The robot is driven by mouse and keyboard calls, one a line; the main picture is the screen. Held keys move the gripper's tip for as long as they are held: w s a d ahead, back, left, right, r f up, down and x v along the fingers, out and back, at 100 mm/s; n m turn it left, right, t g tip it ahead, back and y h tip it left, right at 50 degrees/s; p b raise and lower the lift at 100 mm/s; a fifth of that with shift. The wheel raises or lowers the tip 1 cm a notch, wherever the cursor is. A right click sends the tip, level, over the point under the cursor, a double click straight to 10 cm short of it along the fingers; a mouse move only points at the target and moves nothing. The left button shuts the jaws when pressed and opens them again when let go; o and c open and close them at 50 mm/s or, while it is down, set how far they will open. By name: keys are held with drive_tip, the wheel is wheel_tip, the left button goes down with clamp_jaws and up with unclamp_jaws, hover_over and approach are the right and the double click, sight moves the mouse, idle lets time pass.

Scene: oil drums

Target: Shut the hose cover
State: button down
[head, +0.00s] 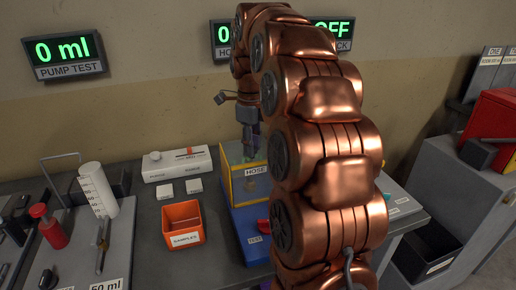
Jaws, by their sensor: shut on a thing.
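The yellow box (246,186) marked HOSE stands on a blue base on the bench, in the middle of the head view. A greenish, see-through piece, which looks like the hose cover (232,152), shows at the top of this box. My gripper (250,150) points down at the top of the box and is shut at the cover. I cannot tell exactly how far the cover stands open.
An orange SAMPLES bin (183,224) and a white device (177,164) stand left of the box. A pump with a white cylinder (98,190) and a red knob (48,228) are further left. A red box (492,125) tops the grey cabinet at right.

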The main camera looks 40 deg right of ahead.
drive_tip(key=shift+w+a, duration=0.1)
drive_tip(key=shift+a, duration=0.1)
drive_tip(key=c, duration=1)
unclamp_jaws()
drive_tip(key=shift+a, duration=0.1)
drive_tip(key=shift+c, duration=0.2)
drive_tip(key=shift+o, duration=0.8)
drive_tip(key=shift+r, duration=3.75)
